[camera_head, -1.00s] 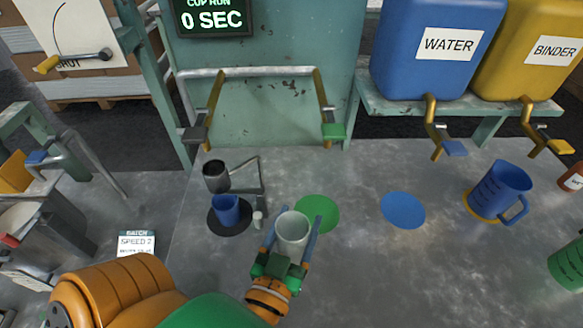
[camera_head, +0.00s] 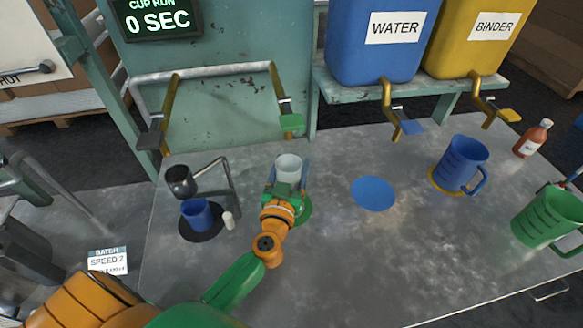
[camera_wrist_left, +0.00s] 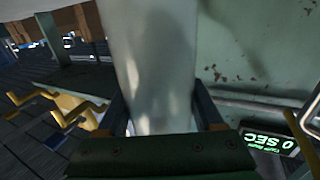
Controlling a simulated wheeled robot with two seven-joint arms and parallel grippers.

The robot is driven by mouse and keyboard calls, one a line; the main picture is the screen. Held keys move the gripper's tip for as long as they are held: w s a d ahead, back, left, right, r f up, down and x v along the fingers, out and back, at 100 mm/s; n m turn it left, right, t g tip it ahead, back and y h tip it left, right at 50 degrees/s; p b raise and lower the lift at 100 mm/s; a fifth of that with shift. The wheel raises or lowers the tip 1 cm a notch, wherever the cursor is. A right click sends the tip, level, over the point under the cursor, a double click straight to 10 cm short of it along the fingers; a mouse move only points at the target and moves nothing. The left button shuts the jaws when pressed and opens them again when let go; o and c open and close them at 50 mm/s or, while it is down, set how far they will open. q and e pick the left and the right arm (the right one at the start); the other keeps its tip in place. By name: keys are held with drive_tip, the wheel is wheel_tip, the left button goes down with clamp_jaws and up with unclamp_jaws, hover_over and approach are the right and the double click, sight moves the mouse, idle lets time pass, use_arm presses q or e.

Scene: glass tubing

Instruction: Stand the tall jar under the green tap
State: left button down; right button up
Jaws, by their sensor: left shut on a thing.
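The tall jar (camera_head: 289,164) is a pale, whitish cylinder, upright with its open mouth up. My left gripper (camera_head: 287,183) is shut on it, a finger on each side. In the left wrist view the jar (camera_wrist_left: 155,65) fills the middle between the fingers. The green tap (camera_head: 291,121) hangs from a brass pipe just behind the jar in the head view. The green disc (camera_head: 306,212) on the bench is partly hidden by my left gripper and arm. I cannot tell whether the jar's base touches the bench. My right gripper is not in view.
A blue cup (camera_head: 197,214) stands on a black disc, left of the jar, beside a metal stand with a dark cup (camera_head: 180,180) and a small white bottle (camera_head: 228,220). A bare blue disc (camera_head: 373,193) lies to the right. A blue jug (camera_head: 462,163) and green jug (camera_head: 548,216) stand farther right.

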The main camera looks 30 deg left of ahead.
use_arm(q)
unclamp_jaws()
drive_tip(key=shift+b+v, duration=0.35)
drive_tip(key=shift+v, duration=5.7)
